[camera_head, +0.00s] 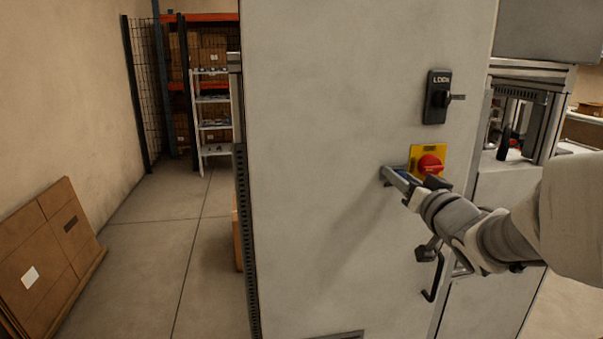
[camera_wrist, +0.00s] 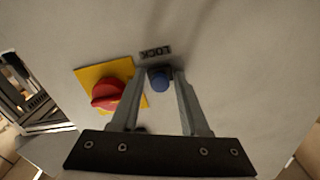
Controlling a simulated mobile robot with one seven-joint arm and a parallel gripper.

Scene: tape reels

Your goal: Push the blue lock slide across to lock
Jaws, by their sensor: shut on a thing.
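The blue lock slide (camera_wrist: 159,80) shows as a rounded blue knob on the pale cabinet face (camera_wrist: 225,55), just under a dark LOCK label (camera_wrist: 156,52) in the wrist view. My gripper (camera_wrist: 164,72) is shut on the slide, with one finger on each side of it. In the head view my gripper (camera_head: 397,180) reaches the cabinet door from the right. A little blue of the slide (camera_head: 404,175) shows between the fingers there. The slide's track is mostly hidden by the fingers.
A red rotary knob on a yellow plate (camera_head: 430,163) sits close beside my gripper. A black LOCK switch (camera_head: 437,97) is above it, and a black door handle (camera_head: 430,275) below. A shelf rack and a leaning cardboard sheet (camera_head: 50,250) stand to the left. The left floor is open.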

